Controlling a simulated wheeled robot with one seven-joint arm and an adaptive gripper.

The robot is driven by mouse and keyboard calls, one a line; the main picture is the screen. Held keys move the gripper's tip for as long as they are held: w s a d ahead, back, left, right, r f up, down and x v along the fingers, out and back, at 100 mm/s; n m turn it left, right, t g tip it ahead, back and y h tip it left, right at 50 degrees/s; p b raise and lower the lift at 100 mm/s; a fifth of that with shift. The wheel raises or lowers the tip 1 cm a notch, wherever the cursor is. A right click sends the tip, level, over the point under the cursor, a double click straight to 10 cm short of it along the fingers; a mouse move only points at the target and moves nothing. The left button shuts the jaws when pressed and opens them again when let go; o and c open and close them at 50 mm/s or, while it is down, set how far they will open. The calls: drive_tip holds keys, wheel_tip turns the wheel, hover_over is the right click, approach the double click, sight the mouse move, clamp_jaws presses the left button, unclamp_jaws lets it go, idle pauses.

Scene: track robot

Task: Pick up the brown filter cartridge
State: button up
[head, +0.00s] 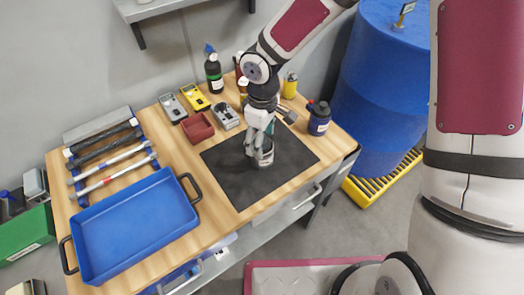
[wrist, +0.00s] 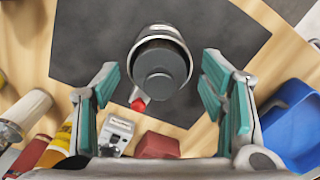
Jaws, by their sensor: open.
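A grey metal cylinder with a dark round top (head: 264,155) stands on the black mat; in the wrist view the cylinder (wrist: 160,60) shows from above. It looks grey, not plainly brown. My gripper (head: 257,141) is over the mat beside and above it, partly hiding it. In the wrist view my gripper (wrist: 160,82) is open, with teal pads left and right of the cylinder's near side and nothing clamped. A small red part (wrist: 138,104) shows at the cylinder's edge. Brown-red bottles (head: 242,84) stand behind my arm, partly hidden; I cannot tell whether one is a cartridge.
The black mat (head: 225,172) is otherwise clear. A blue tray (head: 135,225) lies at left. A blue barrel (head: 385,70) stands beyond the bench.

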clamp_jaws()
drive_tip(key=shift+r, duration=0.1)
